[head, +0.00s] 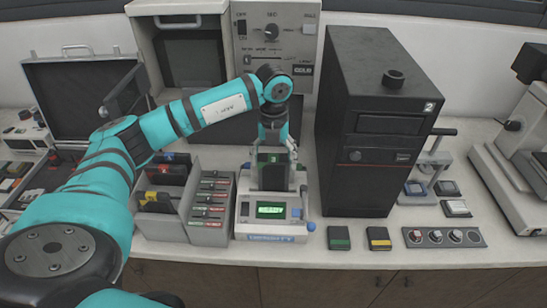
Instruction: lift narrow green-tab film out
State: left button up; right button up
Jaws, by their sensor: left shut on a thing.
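A dark film (273,177) with a green tab stands upright in the white and blue device (268,226) with a lit green display. My left gripper (272,160) is above the device, pointing down, and is shut on the film near its green tab. The film's lower end is hidden by the device front, so I cannot tell how deep it sits. My right gripper is not in view.
A grey rack (172,228) of colour-tabbed pieces stands just left of the device. A tall black tower (372,150) stands close on its right. A green-marked block (339,238), a yellow-marked block (379,238) and a knob panel (444,238) lie along the front edge.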

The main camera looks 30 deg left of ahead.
pick_arm(q)
jog(key=shift+c, duration=0.9)
jog(key=shift+r+p, duration=2.4)
jog(key=shift+r, duration=1.3)
